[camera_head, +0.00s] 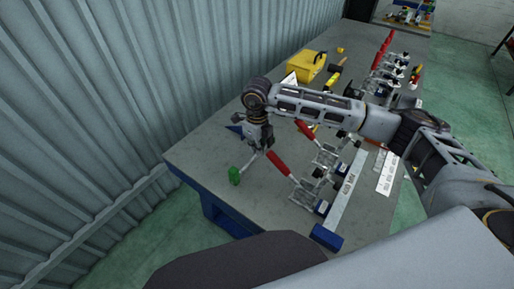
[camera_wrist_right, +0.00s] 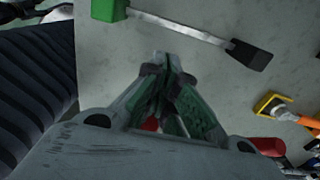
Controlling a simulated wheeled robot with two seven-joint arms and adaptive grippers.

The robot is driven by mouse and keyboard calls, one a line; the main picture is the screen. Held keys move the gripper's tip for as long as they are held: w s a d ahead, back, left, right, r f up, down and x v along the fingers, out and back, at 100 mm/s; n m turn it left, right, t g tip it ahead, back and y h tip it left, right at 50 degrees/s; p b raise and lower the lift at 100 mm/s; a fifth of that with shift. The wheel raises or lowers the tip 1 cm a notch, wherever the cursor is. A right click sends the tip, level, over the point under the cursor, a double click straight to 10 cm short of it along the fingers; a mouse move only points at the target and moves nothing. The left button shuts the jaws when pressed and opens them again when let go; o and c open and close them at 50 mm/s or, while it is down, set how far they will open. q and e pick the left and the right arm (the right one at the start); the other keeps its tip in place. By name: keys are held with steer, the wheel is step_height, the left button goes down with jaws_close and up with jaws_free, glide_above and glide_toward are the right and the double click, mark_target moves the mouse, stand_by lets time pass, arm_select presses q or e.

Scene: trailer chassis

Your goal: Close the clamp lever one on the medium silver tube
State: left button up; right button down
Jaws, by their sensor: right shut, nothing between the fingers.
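I cannot tell which is lever one, nor make out the medium silver tube. My left gripper is out of view.
A green-ended tool lies near the gripper, its green part (camera_head: 234,176) showing; the wrist view shows its silver shaft (camera_wrist_right: 180,26) and black end. A yellow toolbox (camera_head: 306,66) and more red-levered clamps (camera_head: 385,68) stand farther back. The table's left corner is clear.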

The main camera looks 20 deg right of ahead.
steer(key=shift+s+d, duration=0.4)
steer(key=shift+s, duration=0.1)
steer(key=shift+s+d, duration=0.2)
steer(key=shift+s, duration=0.1)
stand_by(0.4)
steer(key=shift+s+d+r+p, duration=0.3)
steer(key=shift+s+d+r, duration=0.15)
steer(key=shift+r, duration=0.25)
steer(key=shift+s+d+r+p, duration=0.25)
steer(key=shift+s+d+r, duration=0.1)
steer(key=shift+s+r, duration=0.3)
steer(key=shift+w, duration=0.15)
